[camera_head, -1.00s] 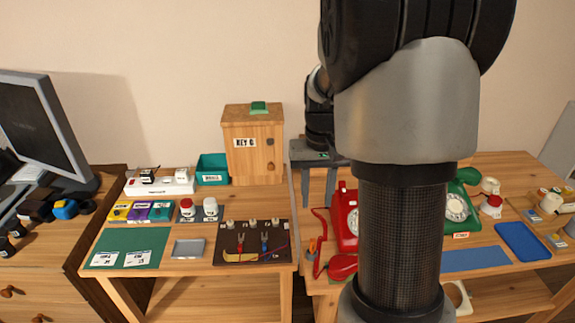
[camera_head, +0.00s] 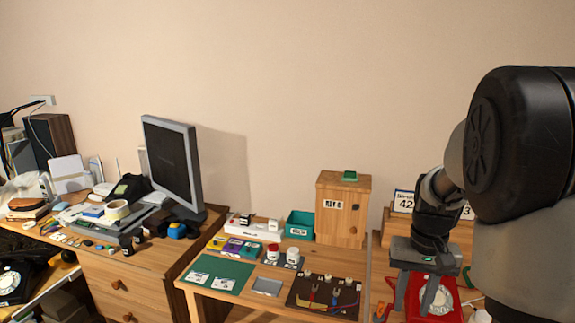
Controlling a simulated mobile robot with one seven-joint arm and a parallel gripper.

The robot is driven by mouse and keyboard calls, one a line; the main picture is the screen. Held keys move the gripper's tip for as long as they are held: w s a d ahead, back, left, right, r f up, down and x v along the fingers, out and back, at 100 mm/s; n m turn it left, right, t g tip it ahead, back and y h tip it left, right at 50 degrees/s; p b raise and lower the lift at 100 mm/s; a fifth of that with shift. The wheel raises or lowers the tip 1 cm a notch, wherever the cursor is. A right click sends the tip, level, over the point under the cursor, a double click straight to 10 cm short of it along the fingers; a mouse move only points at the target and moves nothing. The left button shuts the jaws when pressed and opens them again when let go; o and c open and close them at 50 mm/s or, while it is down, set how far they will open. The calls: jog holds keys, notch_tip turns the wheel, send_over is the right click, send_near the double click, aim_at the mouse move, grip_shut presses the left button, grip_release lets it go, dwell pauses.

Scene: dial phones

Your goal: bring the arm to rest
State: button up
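My gripper (camera_head: 408,293) hangs at the right of the head view, below the dark wrist of my arm. Its two grey fingers point down and stand apart, with nothing visible between them. The red dial phone (camera_head: 432,303) is on the right table, behind or below the fingers as seen here. I cannot tell how high the gripper is above it. My arm hides most of the right table. A black dial phone (camera_head: 12,283) shows at the lower left edge.
The middle table holds a wooden key cabinet (camera_head: 342,210), a teal bin (camera_head: 300,225), a green mat (camera_head: 218,273) and a dark board with cables (camera_head: 324,297). A monitor (camera_head: 172,165) stands on the cluttered left desk. The wall above is bare.

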jog(key=s+a+r+n+t+p, duration=0.1)
jog(key=s+a+r+t+p, duration=0.1)
jog(key=r, duration=0.6)
jog(key=s+a+r+n+t+p, duration=0.1)
jog(key=s+a+r+p, duration=0.4)
jog(key=s+r, duration=0.3)
jog(key=s+a+r+n+t+p, duration=0.1)
jog(key=s+a+r+t+p, duration=0.1)
jog(key=s+a+r+p, duration=0.2)
notch_tip(320, 180, up, 4)
jog(key=s+a, duration=0.1)
jog(key=s, duration=0.2)
jog(key=shift+a+t, duration=0.25)
jog(key=shift+t, duration=0.05)
